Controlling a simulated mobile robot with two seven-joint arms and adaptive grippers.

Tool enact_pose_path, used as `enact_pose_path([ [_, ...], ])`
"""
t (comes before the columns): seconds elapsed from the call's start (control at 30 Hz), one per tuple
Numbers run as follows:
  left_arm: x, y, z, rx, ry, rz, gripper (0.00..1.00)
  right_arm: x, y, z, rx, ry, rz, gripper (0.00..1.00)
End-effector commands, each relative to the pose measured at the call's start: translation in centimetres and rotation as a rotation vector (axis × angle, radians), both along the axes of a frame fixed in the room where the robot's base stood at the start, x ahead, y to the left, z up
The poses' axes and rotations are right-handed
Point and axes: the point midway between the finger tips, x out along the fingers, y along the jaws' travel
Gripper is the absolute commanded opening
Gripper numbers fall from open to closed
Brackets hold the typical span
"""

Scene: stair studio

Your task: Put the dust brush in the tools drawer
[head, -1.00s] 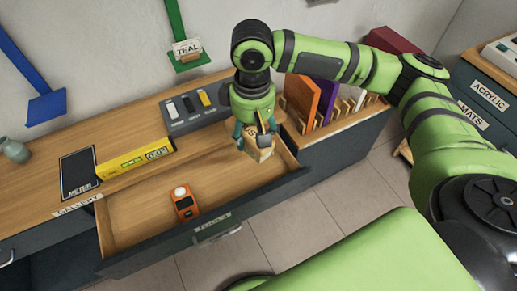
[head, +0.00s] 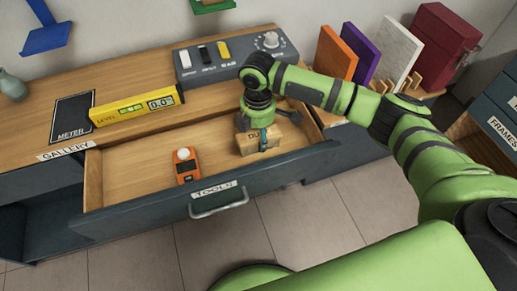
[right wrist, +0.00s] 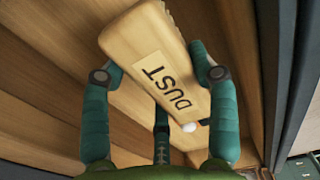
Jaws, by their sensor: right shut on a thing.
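The dust brush shows as a wooden block (head: 258,138) labelled DUST, held at the right end of the open tools drawer (head: 95,180). My right gripper (head: 264,134) is shut on it from above. In the right wrist view, the brush (right wrist: 145,40) lies between the teal fingers of the right gripper (right wrist: 160,85), tilted, with the drawer's wooden inside around it. I cannot tell whether the brush touches the drawer floor. The drawer front carries a TOOLS label (head: 214,188) and a handle. My left gripper is not in view.
An orange meter (head: 186,166) lies in the drawer, left of the brush. A yellow level (head: 136,107) and a grey switch box (head: 232,56) stand on the counter behind. A METER outline (head: 73,116) is bare. Coloured panels (head: 337,50) stand at the right. The drawer's left part is free.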

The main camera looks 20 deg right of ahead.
Motion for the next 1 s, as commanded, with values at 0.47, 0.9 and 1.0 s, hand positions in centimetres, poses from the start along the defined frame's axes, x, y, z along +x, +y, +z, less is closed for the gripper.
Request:
enact_pose_path([
  [0.47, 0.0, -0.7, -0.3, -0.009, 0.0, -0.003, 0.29, 0.0, 0.0, -5.3, -0.001, 0.0, -0.002, 0.34],
  [0.9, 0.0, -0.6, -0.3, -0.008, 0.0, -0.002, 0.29, 0.0, 0.0, -5.9, 0.0, -0.001, -0.002, 0.76],
  [1.0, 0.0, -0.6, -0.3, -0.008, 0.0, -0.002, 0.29, 0.0, 0.0, -5.9, 0.0, -0.001, -0.002, 0.83],
])
